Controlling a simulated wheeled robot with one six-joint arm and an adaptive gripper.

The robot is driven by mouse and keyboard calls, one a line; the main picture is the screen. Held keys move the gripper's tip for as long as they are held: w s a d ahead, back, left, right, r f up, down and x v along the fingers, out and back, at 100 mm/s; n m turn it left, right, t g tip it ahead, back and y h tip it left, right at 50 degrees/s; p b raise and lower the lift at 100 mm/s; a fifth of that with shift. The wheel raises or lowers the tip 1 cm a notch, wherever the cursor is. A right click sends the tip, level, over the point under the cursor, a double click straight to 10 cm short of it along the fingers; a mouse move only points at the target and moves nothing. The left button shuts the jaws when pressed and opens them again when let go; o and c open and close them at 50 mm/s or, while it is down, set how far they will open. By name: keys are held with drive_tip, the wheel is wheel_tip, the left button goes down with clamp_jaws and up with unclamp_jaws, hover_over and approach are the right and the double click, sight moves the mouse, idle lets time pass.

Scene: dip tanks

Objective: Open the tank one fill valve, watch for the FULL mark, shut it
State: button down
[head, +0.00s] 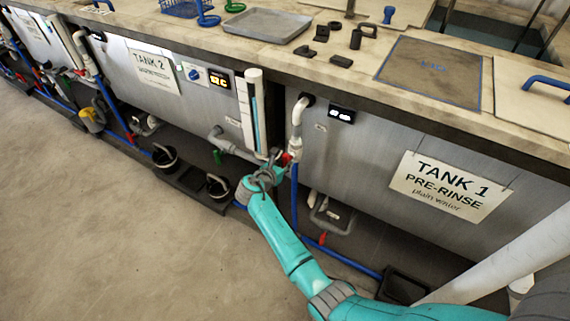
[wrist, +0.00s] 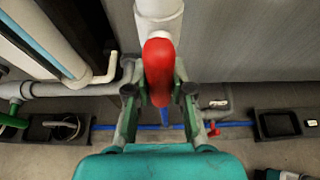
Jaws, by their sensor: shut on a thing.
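The red fill valve handle (wrist: 158,70) sits below a white pipe in the wrist view. In the head view the handle (head: 285,159) is a small red patch beside tank one (head: 350,165), marked by its PRE-RINSE sign (head: 450,186). My gripper (wrist: 159,92) is shut on the handle, one finger on each side. In the head view my gripper (head: 270,173) partly hides the valve. A white upright gauge tube (head: 252,110) with a blue strip stands left of the valve; part of it (wrist: 45,35) shows in the wrist view. I cannot make out a FULL mark or the level.
Blue pipe (head: 348,258) runs low along the tanks. A grey pipe (wrist: 75,90) and a green handle (wrist: 12,120) lie left of the valve. Another red handle (wrist: 212,128) is low at right. Black tubs (head: 165,157) stand by tank two. The floor (head: 120,230) in front is clear.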

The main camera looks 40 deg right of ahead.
drive_tip(key=c, duration=1)
unclamp_jaws()
drive_tip(key=shift+a, duration=0.1)
drive_tip(key=v, duration=1.2)
drive_tip(key=shift+f, duration=0.1)
